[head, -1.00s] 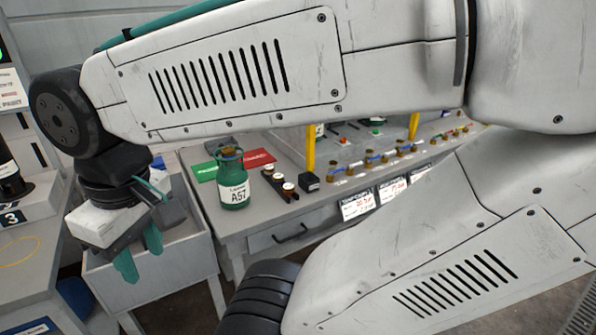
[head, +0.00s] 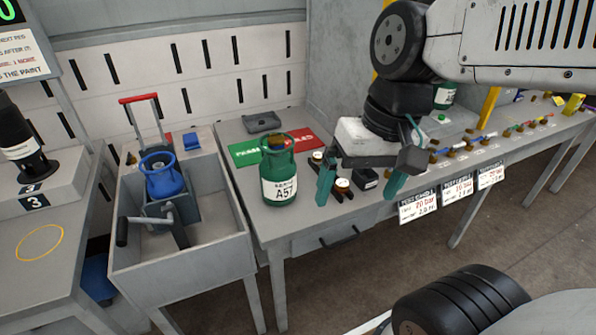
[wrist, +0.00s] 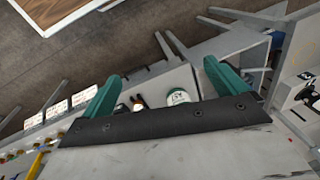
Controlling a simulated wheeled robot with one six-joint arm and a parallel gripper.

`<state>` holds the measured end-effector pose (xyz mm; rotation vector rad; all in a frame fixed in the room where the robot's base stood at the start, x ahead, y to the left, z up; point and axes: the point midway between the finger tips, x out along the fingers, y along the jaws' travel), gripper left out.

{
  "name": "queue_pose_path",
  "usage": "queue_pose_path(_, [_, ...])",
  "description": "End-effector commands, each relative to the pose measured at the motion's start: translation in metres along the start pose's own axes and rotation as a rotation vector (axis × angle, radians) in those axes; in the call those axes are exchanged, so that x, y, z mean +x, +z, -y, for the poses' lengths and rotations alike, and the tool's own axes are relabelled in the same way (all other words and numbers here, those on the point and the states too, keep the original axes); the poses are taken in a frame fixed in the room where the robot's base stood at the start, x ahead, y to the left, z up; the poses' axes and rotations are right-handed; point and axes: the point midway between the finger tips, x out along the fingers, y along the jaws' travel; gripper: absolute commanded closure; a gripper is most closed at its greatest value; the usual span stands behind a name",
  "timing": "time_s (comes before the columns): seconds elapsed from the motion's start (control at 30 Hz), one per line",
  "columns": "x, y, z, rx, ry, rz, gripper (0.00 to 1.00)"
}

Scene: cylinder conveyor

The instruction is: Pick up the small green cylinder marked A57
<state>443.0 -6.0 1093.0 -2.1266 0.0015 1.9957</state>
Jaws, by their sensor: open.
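The small green cylinder marked A57 (head: 279,172) stands upright on the grey table (head: 297,229), near its left front part. It has a white label and a collar at the top. In the wrist view the cylinder (wrist: 179,100) shows between the fingers, partly cut off by the gripper body. My gripper (head: 361,187) has two green fingers, spread apart with nothing between them. It is to the right of the cylinder in the head view, apart from it. In the wrist view my gripper (wrist: 162,88) also shows open.
Green and red cards (head: 248,152) lie behind the cylinder. A black holder with small round pieces (head: 341,186) stands to its right. A blue cylinder (head: 162,174) sits in a grey bin (head: 189,267) at left. Signs (head: 417,206) hang on the table's front.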

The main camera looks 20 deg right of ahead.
Motion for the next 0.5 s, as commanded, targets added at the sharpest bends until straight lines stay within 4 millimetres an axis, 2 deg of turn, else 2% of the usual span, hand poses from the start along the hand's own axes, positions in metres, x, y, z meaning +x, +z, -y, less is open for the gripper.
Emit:
queue_pose_path(0.17, [0.022,-0.056,0.042,0.408,-0.281,0.122,0.03])
queue_pose_path(0.3, [0.039,-0.118,0.061,0.798,-0.500,0.217,0.03])
queue_pose_path(0.4, [0.054,-0.168,0.060,1.094,-0.643,0.283,0.03])
queue_pose_path(0.5, [0.072,-0.217,0.047,1.383,-0.766,0.342,0.03])
